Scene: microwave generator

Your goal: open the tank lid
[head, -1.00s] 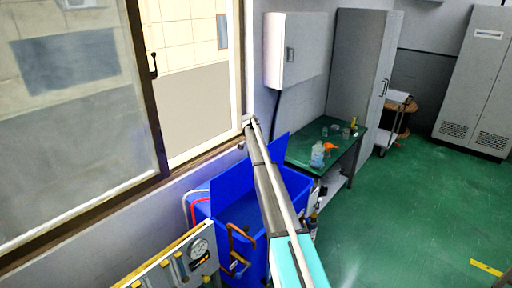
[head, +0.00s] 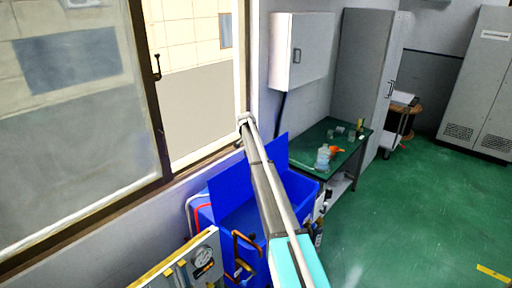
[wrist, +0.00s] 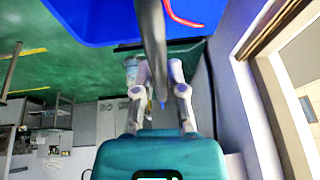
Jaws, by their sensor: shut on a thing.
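The blue tank (head: 300,190) stands below the window, left of the green table. Its blue lid (head: 230,186) is raised and tilted up behind my arm. My arm reaches away from the bottom of the head view, and my gripper is at its far end (head: 245,119), near the lid's upper edge and the window frame. The blue tank wall (wrist: 100,18) fills the top there. The exact contact is hard to see.
A gauge panel (head: 205,258) and brown pipes (head: 240,245) stand in front of the tank. The green table (head: 345,155) holds bottles. A white wall cabinet (head: 300,50) hangs above. The window (head: 80,100) is close on the left. Green floor (head: 420,200) is clear at right.

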